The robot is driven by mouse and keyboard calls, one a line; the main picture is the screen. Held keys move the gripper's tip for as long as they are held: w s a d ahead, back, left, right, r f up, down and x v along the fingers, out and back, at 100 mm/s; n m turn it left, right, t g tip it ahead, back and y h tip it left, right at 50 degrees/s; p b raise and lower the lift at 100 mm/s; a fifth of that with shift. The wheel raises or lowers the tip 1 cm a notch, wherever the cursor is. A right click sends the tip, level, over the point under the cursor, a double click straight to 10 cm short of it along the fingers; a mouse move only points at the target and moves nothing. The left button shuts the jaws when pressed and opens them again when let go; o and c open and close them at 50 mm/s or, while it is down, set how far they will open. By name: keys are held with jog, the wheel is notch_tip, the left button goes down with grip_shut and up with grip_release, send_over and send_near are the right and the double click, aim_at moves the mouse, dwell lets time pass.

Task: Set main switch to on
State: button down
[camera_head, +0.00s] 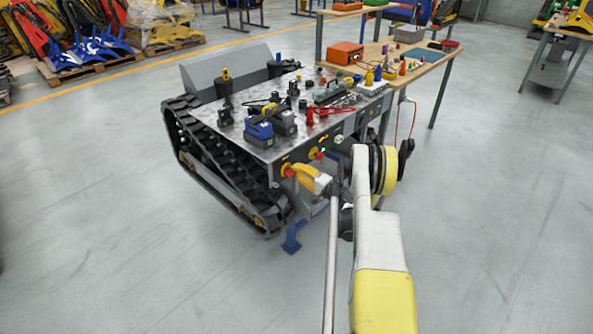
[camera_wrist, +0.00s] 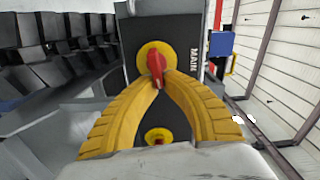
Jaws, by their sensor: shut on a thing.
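The main switch (camera_wrist: 154,62) is a red knob on a yellow round plate, set in a dark panel (camera_wrist: 182,33) lettered MAIN. My gripper (camera_wrist: 158,84), with two yellow ribbed fingers, is shut on the red knob's near end in the wrist view. The knob stands roughly upright, leaning slightly, with its tip between the fingertips. In the head view, my yellow gripper (camera_head: 309,178) is at the front panel of the tracked carrier (camera_head: 228,153), beside a red knob on yellow (camera_head: 288,171). My arm hides part of that panel.
Black tracks (camera_wrist: 50,55) run at the left. The carrier's top (camera_head: 294,140) holds several tools and batteries. A workbench (camera_head: 424,66) stands behind; floor is clear at left.

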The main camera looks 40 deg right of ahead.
jog(key=shift+f+m, duration=0.1)
jog(key=shift+m, duration=0.5)
jog(key=c, duration=1.5)
grip_release()
jog(key=shift+f, duration=0.1)
jog(key=s, duration=0.7)
jog(key=shift+s+d, duration=0.2)
jog(key=shift+d, duration=0.05)
